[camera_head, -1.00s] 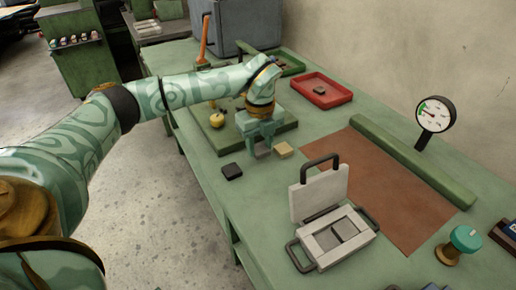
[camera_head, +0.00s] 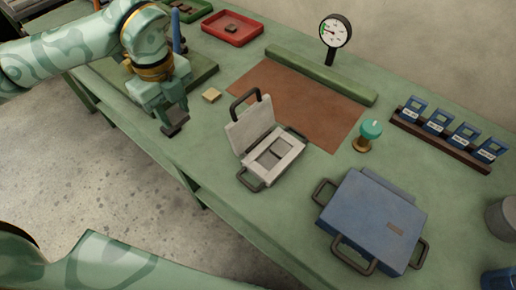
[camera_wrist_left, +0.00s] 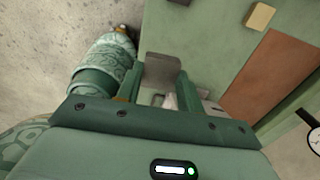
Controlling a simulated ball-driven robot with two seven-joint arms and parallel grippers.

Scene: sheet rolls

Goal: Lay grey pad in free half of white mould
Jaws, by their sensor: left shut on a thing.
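My left gripper (camera_head: 172,112) points down over the near left edge of the bench and is shut on the grey pad (camera_wrist_left: 163,72), which shows between its fingers in the left wrist view. In the head view the held pad is a dark patch at the fingertips, and I cannot tell whether another dark piece lies behind it. The white mould (camera_head: 291,158) stands open on the bench, right of the gripper and apart from it. Its lid is raised, and its recess shows a darker and a lighter grey part. My right gripper is out of view.
A blue case (camera_head: 375,220) stands right of the mould. Behind are a brown mat (camera_head: 300,100), a green bar (camera_head: 320,74), a teal-knobbed stamp (camera_head: 369,134) and a gauge (camera_head: 335,31). The red tray (camera_head: 232,28) is farther back.

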